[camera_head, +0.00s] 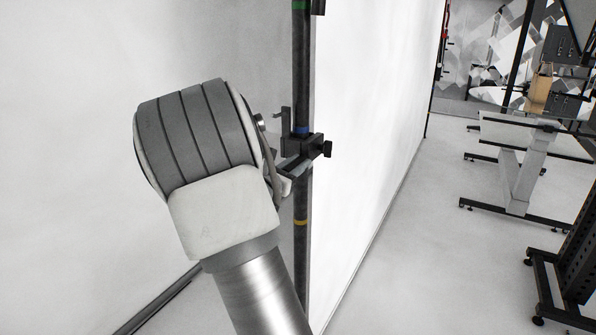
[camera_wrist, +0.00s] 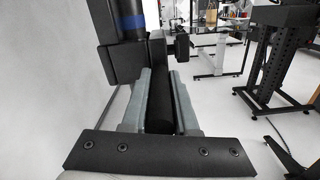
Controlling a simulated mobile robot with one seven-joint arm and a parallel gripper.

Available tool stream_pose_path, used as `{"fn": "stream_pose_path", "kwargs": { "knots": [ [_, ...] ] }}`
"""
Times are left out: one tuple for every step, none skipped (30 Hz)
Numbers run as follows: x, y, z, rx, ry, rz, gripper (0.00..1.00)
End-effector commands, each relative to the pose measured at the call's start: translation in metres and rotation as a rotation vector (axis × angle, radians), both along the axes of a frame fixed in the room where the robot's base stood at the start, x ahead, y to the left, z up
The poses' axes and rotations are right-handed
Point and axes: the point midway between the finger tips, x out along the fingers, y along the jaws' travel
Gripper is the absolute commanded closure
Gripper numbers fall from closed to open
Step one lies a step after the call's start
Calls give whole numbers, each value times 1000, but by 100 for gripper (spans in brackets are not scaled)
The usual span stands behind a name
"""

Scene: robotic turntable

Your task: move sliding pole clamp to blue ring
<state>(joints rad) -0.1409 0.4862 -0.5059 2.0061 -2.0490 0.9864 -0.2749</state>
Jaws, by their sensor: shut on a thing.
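A dark vertical pole (camera_head: 302,200) stands in front of a white panel. A black sliding clamp (camera_head: 296,146) sits around it, with a black knob on its right side. The blue ring (camera_head: 301,130) shows on the pole directly at the clamp's upper edge. In the wrist view the blue ring (camera_wrist: 130,22) is just above the clamp body (camera_wrist: 121,60). My gripper (camera_head: 290,172) is at the clamp from the left. In the wrist view my gripper's two grey fingers (camera_wrist: 159,95) are shut on a black part of the clamp between them.
A yellow ring (camera_head: 301,222) is lower on the pole and a green ring (camera_head: 300,5) is near the top. Another black fitting (camera_head: 318,7) is at the upper pole. A white table (camera_head: 535,137) and black stand (camera_head: 570,250) are at the right. The floor between is clear.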

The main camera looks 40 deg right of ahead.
Motion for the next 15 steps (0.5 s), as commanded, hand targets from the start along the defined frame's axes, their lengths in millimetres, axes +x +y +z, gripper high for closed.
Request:
{"fn": "stream_pose_path", "kwargs": {
  "knots": [
    [0, -1, 11, -9, -10, -3, 100],
    [0, -1, 12, -10, -9, -3, 100],
    [0, -1, 12, -10, -9, -3, 100],
    [0, -1, 13, -10, -9, -3, 100],
    [0, -1, 13, -10, -9, -2, 100],
    [0, -1, 13, -10, -9, -3, 100],
    [0, -1, 13, -10, -9, -2, 100],
    [0, -1, 13, -10, -9, -2, 100],
    [1, -1, 13, -11, -8, -2, 100],
    [1, -1, 13, -11, -8, -2, 100],
    [1, -1, 13, -11, -8, -2, 100],
    [1, -1, 13, -10, -7, -1, 100],
    [1, -1, 12, -10, -7, -1, 100],
    [1, -1, 12, -10, -7, -1, 100],
    [0, -1, 12, -10, -7, -1, 69]
  ]
}}
